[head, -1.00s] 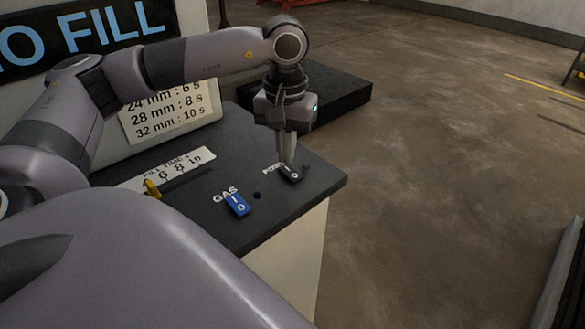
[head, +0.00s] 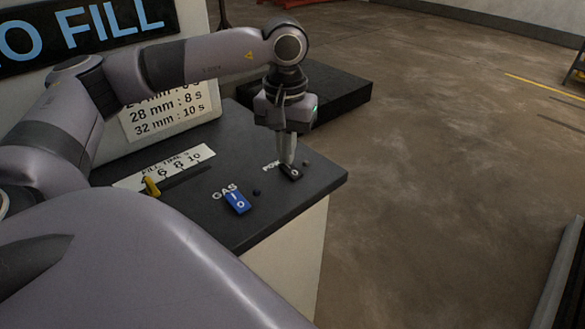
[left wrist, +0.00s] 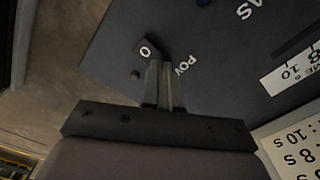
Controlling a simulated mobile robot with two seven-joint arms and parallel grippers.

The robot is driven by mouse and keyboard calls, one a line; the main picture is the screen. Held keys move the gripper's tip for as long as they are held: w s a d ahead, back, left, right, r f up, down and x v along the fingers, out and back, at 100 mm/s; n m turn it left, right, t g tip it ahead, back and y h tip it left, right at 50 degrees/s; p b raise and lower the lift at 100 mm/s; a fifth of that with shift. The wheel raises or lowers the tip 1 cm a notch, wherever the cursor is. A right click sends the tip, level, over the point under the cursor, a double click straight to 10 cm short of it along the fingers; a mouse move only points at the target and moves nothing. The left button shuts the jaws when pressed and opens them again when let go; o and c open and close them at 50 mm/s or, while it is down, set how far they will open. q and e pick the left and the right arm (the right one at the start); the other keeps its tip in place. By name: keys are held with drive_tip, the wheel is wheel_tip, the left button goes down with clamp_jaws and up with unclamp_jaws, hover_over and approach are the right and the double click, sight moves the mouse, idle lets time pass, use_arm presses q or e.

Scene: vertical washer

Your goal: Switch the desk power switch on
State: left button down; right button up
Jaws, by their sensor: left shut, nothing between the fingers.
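The power switch (head: 292,173) is a small black rocker near the right corner of the dark desk top (head: 225,228), with a white O on its near end. Its far end is hidden by my left gripper (head: 286,161). The gripper points down, shut and empty, with its tips at the switch's far end, touching or very close. In the left wrist view the switch (left wrist: 148,48) shows its O just beyond the shut fingers (left wrist: 165,72), which partly cover the POWER label. My right gripper is not in view.
A blue gas switch (head: 237,202) stands left of the power switch. A small round lamp (head: 306,163) sits beside the power switch, a dark one (head: 257,193) beside the gas switch. A yellow slider (head: 152,187) is by the fill-time scale. A black block (head: 340,96) lies behind.

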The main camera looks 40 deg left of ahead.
use_arm(q)
drive_tip(key=shift+f+b, duration=0.45)
drive_tip(key=shift+f, duration=0.15)
drive_tip(key=shift+s, duration=0.1)
drive_tip(key=shift+r+p, duration=2.55)
drive_tip(key=shift+r, duration=1)
